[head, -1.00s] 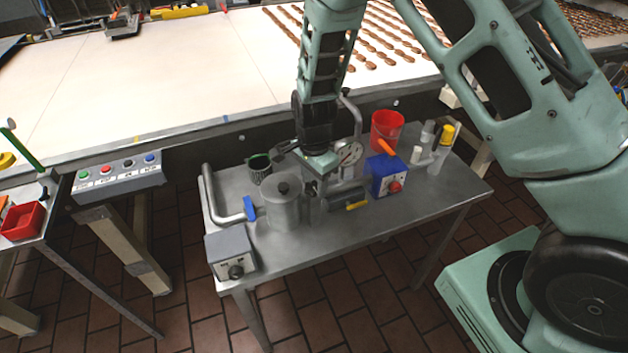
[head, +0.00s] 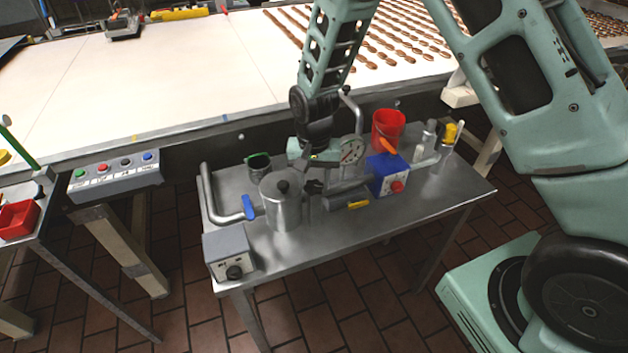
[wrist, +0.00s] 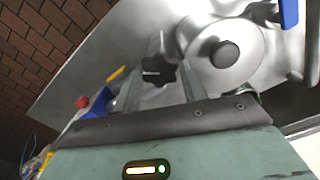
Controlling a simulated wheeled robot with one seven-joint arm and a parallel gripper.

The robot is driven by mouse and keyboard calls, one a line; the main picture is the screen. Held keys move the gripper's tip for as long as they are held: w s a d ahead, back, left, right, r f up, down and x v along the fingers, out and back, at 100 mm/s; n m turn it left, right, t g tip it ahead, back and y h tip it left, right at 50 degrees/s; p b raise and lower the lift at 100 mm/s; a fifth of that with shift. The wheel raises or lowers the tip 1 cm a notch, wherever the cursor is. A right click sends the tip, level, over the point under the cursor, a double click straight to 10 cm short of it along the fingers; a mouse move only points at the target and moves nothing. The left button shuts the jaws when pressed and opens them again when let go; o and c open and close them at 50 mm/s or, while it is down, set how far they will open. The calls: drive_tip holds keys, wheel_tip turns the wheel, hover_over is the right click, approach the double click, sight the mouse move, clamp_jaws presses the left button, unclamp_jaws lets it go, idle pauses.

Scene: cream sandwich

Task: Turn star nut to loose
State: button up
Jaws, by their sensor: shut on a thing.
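The star nut (wrist: 157,73) is a black, lobed knob beside the steel pot. It also shows, small and dark, just right of the pot in the head view (head: 314,187). My gripper (wrist: 159,82) reaches down over it, with one finger on each side of the nut. It is shut on the star nut. The steel pot (head: 282,204) with a round black lid knob stands upright on the steel table (head: 410,224). Part of the nut is hidden by my gripper, and its mounting is hard to see.
A pressure gauge (head: 352,150) and a blue box (head: 386,175) with a red knob stand to the right. A red bucket (head: 387,129) is behind. A blue-handled pipe (head: 222,213) and grey control box (head: 229,252) are left. The table's front right is clear.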

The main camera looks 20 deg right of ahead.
drive_tip(key=n, duration=0.3)
drive_tip(key=shift+w+n+b, duration=0.1)
drive_tip(key=shift+n+b, duration=0.2)
drive_tip(key=shift+n, duration=0.1)
drive_tip(key=n, duration=0.3)
drive_tip(key=shift+n, duration=0.3)
drive_tip(key=n, duration=0.6)
drive_tip(key=shift+a+r, duration=0.1)
drive_tip(key=n+p, duration=0.1)
drive_tip(key=n, duration=0.4)
drive_tip(key=shift+n, duration=0.4)
drive_tip(key=shift+n+p, duration=0.55)
drive_tip(key=shift+n, duration=1.35)
drive_tip(key=o, duration=1)
drive_tip(key=shift+c, duration=0.2)
